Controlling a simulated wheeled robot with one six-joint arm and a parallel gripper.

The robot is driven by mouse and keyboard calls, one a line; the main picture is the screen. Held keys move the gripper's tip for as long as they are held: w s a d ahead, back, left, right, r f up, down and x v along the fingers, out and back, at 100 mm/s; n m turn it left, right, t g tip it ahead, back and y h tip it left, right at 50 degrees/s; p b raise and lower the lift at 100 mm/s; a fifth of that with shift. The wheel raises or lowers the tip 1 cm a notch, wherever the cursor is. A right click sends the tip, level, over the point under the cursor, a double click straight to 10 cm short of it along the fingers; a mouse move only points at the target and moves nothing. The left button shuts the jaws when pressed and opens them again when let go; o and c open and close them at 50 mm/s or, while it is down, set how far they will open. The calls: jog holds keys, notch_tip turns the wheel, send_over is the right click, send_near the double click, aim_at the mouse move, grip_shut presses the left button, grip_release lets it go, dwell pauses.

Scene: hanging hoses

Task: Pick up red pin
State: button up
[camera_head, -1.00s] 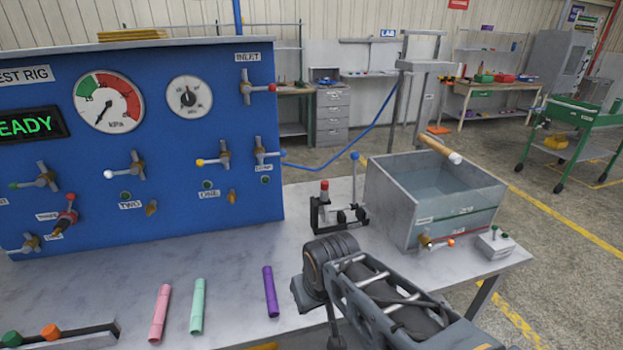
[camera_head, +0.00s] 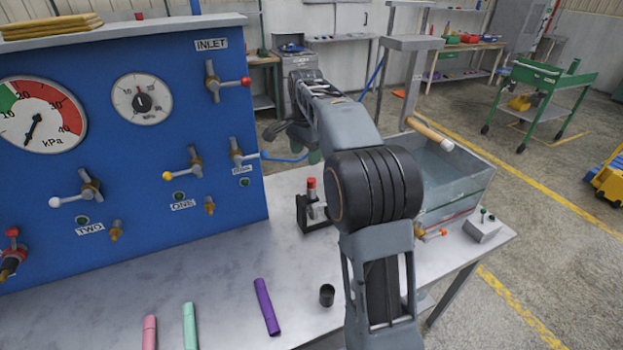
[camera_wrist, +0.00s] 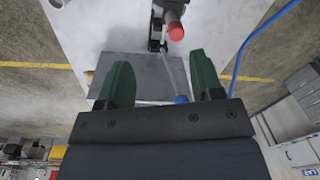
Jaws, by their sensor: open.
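The red pin (camera_head: 312,184) stands upright in a small black stand (camera_head: 303,212) on the bench, right of the blue test rig. In the wrist view the red pin (camera_wrist: 175,30) shows its red top near the upper edge, beyond my fingertips and slightly right of the middle. My gripper (camera_wrist: 162,68) is open, its two green fingers apart with no pin between them. A blue-tipped lever (camera_wrist: 182,99) shows between the fingers, nearer the palm. In the head view my arm reaches over the bench behind the stand and hides part of it.
A water tank (camera_head: 465,190) with a wooden-handled tool (camera_head: 425,132) on its rim stands at the right. Pink (camera_head: 149,333), mint (camera_head: 189,326) and purple (camera_head: 266,306) tubes and a black cup (camera_head: 327,295) lie or stand in front. Rig valves stick out at the left.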

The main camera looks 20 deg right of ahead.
jog(key=w+d+m, duration=0.3)
jog(key=w, duration=0.1)
jog(key=m, duration=0.1)
send_over(311, 180)
jog(key=shift+g, duration=0.4)
notch_tip(311, 180, down, 8)
jog(key=shift+d+f, duration=0.1)
jog(key=shift+f, duration=0.05)
jog(key=shift+f+p, duration=0.75)
jog(key=shift+f, duration=2.3)
jog(key=c, duration=1)
